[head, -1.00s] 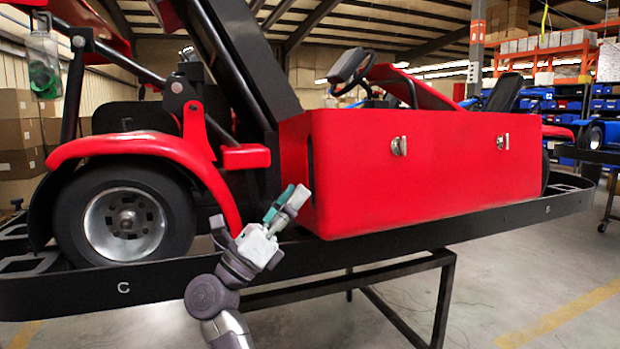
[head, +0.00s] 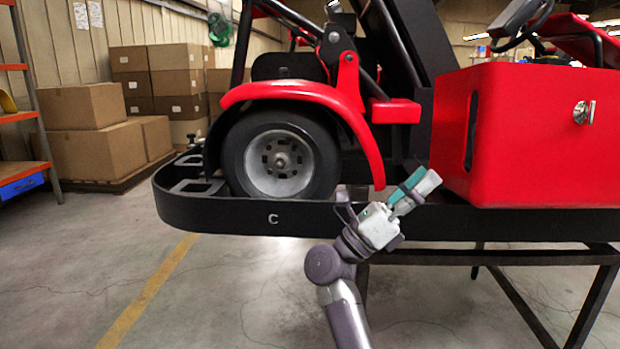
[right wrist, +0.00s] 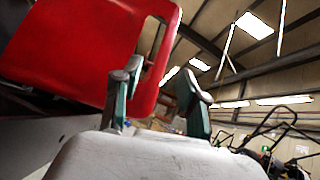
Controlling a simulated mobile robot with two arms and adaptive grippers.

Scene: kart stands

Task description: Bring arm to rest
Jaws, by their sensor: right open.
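My right arm comes up from the bottom of the head view, raised in front of the kart stand. Its right gripper (head: 418,185) points up and to the right, beside the left end of the red side box (head: 535,135). In the right wrist view the two fingers of the right gripper (right wrist: 160,88) stand apart with nothing between them. The red kart body (right wrist: 80,45) shows beyond them at the upper left. I cannot tell from these frames whether the gripper touches the stand. My left gripper is not in view.
The black stand tray (head: 240,219) with its letter C carries the kart, whose wheel (head: 278,160) is left of my arm. Cardboard boxes (head: 90,150) on a pallet and a shelf (head: 20,175) stand at the left. The floor (head: 90,260) at the lower left is clear.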

